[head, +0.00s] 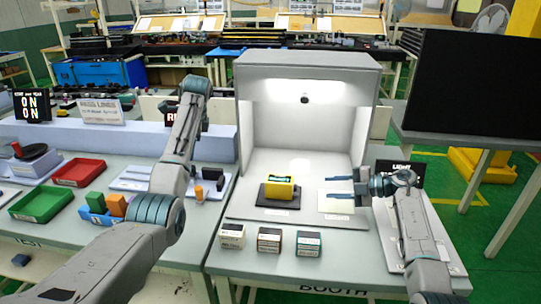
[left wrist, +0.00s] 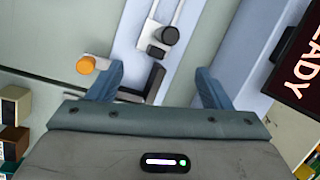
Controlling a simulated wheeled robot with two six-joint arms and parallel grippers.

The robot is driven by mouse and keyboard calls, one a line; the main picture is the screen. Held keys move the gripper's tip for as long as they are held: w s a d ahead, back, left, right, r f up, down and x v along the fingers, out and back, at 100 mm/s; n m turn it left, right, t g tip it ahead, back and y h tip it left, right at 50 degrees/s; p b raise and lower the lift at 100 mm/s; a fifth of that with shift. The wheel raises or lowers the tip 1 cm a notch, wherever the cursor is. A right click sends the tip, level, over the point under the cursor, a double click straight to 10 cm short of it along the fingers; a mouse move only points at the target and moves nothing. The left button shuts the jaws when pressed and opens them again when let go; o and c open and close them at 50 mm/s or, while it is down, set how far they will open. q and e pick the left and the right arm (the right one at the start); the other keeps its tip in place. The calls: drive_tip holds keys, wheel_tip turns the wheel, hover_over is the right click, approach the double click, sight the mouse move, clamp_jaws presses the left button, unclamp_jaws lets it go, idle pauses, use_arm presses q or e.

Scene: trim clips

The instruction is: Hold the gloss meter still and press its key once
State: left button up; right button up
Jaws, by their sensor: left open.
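The gloss meter (head: 284,190), a yellow block with a greenish window on top, sits on a dark base on the booth floor. I cannot make out its key. My right gripper (head: 339,187) is to its right, above a pale card, with its two fingers apart and pointing at the meter. Nothing is between them, and they do not touch the meter. My left gripper (left wrist: 158,88) is open and empty in the left wrist view, over the bench left of the booth. In the head view my left arm hides it.
The grey booth (head: 247,130) has walls behind and beside the meter. Three small boxes, one dark-fronted (head: 269,239), stand along the front edge. An orange cylinder (left wrist: 86,65) and a black round part (left wrist: 168,35) lie beyond my left fingers. Red (head: 78,172) and green trays (head: 42,203) are left.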

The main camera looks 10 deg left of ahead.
sight(272, 178)
use_arm(q)
drive_tip(key=d+m+h, duration=0.1)
drive_tip(key=d, duration=0.7)
drive_tip(key=d+m+h, duration=0.1)
drive_tip(key=d, duration=0.8)
drive_tip(key=d+f+m+g+h, duration=0.1)
drive_tip(key=d, duration=0.7)
drive_tip(key=shift+w+d+m, duration=0.2)
drive_tip(key=shift+w+m, duration=0.05)
drive_tip(key=shift+m, duration=0.15)
drive_tip(key=shift+d+f, duration=0.15)
drive_tip(key=shift+d, duration=0.05)
wheel_tip(272, 178, down, 10)
drive_tip(key=shift+f, duration=0.25)
drive_tip(key=shift+c, duration=0.2)
drive_tip(key=c, duration=1.1)
drive_tip(key=shift+c, duration=0.3)
use_arm(e)
clamp_jaws()
